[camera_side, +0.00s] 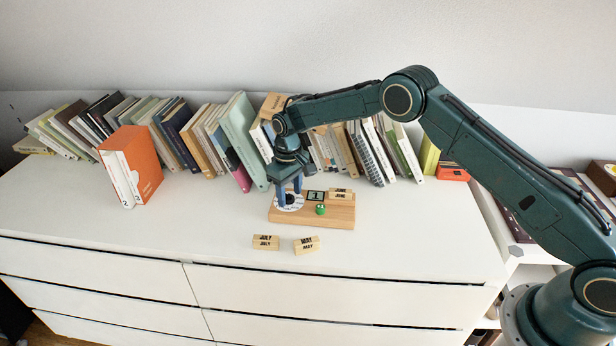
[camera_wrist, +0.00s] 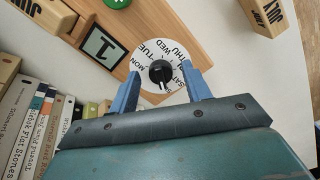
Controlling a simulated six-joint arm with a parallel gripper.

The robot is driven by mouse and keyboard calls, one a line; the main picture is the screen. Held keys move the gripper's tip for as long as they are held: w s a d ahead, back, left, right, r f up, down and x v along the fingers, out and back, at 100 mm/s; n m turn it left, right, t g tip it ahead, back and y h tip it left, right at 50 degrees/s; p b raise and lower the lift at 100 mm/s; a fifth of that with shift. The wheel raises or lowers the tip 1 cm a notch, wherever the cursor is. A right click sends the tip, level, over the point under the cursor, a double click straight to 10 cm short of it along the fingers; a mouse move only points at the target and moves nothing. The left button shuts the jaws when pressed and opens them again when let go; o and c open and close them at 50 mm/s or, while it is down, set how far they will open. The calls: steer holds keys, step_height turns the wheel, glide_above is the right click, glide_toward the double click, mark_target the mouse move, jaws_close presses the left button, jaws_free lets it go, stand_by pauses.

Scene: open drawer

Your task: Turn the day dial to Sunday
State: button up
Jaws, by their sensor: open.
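The day dial (camera_side: 291,207) is a white disc at the left end of a wooden calendar base (camera_side: 335,219). In the wrist view the dial (camera_wrist: 150,57) shows day names around a black knob (camera_wrist: 160,72). MON, TUE, WED, THU and SAT are readable. A light mark on the knob points down toward my gripper's palm; I cannot read which day it meets. My gripper (camera_side: 290,188) points down over the dial. In the wrist view its blue fingers are open (camera_wrist: 164,80), one on each side of the knob, with gaps visible.
A dark-framed number tile (camera_side: 315,196), a JUNE block (camera_side: 340,194) and a green piece (camera_side: 320,210) are on the base. JULY (camera_side: 266,243) and MAY (camera_side: 307,246) blocks lie in front. Books (camera_side: 240,140) line the back; an orange box (camera_side: 143,164) stands left.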

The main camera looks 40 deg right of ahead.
step_height(320, 180, up, 14)
stand_by(0.7)
step_height(320, 180, up, 10)
steer(key=t, duration=0.1)
glide_above(290, 195)
steer(key=s+d, duration=0.2)
steer(key=s, duration=0.4)
steer(key=s+d+r+m+t, duration=0.1)
steer(key=s+d+r+t, duration=0.15)
steer(key=s+r, duration=0.8)
steer(key=s+d+f+t, duration=0.1)
steer(key=s+f, duration=0.1)
steer(key=s, duration=1.1)
steer(key=s+d+f+m+t, duration=0.1)
steer(key=s+d+f, duration=0.1)
steer(key=s, duration=1.2)
steer(key=shift+d+f+m, duration=0.2)
steer(key=shift+f+m, duration=0.1)
steer(key=shift+f, duration=0.35)
steer(key=shift+w, duration=0.1)
